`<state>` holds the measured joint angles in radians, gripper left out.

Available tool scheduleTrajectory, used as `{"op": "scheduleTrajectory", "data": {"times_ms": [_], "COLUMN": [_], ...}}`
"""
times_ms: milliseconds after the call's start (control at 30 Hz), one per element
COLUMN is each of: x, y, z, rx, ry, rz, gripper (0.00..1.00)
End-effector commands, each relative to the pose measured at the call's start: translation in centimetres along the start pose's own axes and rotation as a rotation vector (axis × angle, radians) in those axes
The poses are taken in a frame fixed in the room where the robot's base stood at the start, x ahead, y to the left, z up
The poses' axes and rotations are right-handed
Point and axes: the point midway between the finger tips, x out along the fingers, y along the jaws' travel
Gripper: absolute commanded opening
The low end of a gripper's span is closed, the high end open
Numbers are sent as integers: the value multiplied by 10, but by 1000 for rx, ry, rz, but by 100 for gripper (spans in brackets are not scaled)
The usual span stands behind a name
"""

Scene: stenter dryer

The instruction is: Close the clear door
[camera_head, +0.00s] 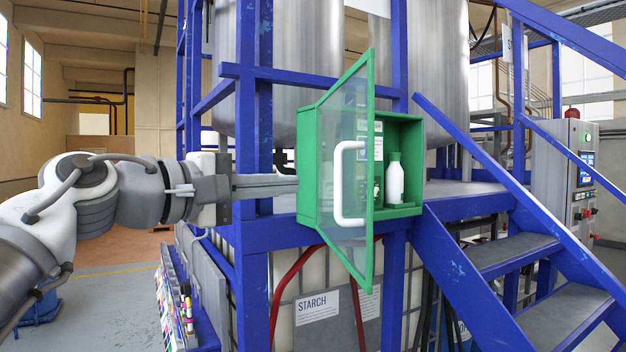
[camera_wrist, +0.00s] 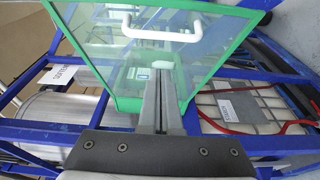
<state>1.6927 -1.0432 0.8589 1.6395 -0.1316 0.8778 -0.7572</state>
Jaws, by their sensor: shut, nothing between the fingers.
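The clear door (camera_head: 345,185) has a green frame and a white handle (camera_head: 349,183). It stands open, swung out from the left side of a green wall box (camera_head: 307,165). In the wrist view the door (camera_wrist: 215,55) fills the upper middle, its handle (camera_wrist: 162,32) near the top. My gripper (camera_head: 296,182) reaches in from the left, fingers shut and empty, tips by the box's left side near the door's hinged edge. The fingers (camera_wrist: 162,75) overlap the door in the wrist view. I cannot tell whether they touch door or box.
Blue frame posts (camera_head: 254,130) rise behind my gripper. Blue-railed stairs (camera_head: 515,250) stand at the right. A starch tank (camera_head: 315,310) and red hoses (camera_head: 285,290) are below.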

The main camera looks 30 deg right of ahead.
Motion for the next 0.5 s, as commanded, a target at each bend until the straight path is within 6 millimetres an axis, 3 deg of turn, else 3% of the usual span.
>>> {"op": "scheduleTrajectory", "data": {"times_ms": [33, 200, 500], "x": [11, 26, 35], "y": [1, 1, 0], "z": [1, 20, 29], "rx": [-1, -1, -1], "ry": [-5, -2, 1], "rz": [-1, -1, 1], "gripper": [0, 0, 0]}}
